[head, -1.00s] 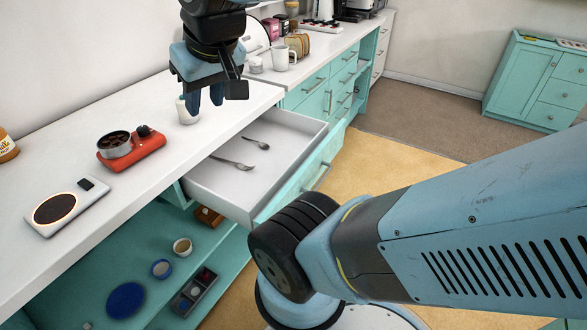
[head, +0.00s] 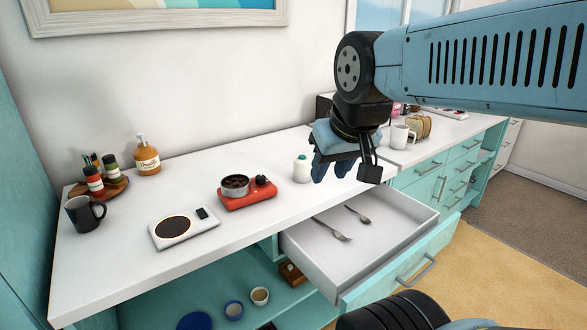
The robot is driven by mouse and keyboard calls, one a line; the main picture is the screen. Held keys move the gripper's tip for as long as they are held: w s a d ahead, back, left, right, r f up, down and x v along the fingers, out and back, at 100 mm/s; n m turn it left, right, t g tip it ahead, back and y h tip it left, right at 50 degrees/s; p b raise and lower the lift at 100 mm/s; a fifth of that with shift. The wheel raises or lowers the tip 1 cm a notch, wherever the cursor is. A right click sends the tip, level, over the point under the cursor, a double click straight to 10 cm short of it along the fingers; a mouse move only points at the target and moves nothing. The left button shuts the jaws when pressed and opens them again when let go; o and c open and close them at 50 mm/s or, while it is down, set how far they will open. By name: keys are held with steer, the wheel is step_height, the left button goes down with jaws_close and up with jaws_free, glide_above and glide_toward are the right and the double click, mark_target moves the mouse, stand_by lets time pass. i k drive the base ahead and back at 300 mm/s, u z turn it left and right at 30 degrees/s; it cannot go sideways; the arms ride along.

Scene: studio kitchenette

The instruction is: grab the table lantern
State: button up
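A small white rounded object with a pale green top (head: 302,169) stands upright on the white counter, behind the open drawer. It may be the table lantern, but it is too small to be sure. No other thing in the head view clearly looks like a lantern. My gripper (head: 332,172) points down just to the right of this object, near the counter's front edge. Its two blue fingers are apart, with nothing seen between them. Whether a finger touches the white object cannot be told.
A pulled-out drawer (head: 308,262) with two pieces of cutlery juts out below my gripper. A red burner with a pot (head: 236,186), a white hot plate (head: 186,229), a dark mug (head: 84,216) and an orange bottle (head: 146,158) stand left. A white mug (head: 400,136) stands right.

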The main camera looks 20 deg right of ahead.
mark_target(302, 174)
steer(key=u, duration=0.65)
steer(key=i, duration=0.1)
steer(key=z, duration=3)
steer(key=i, duration=0.55)
steer(key=u, duration=1.15)
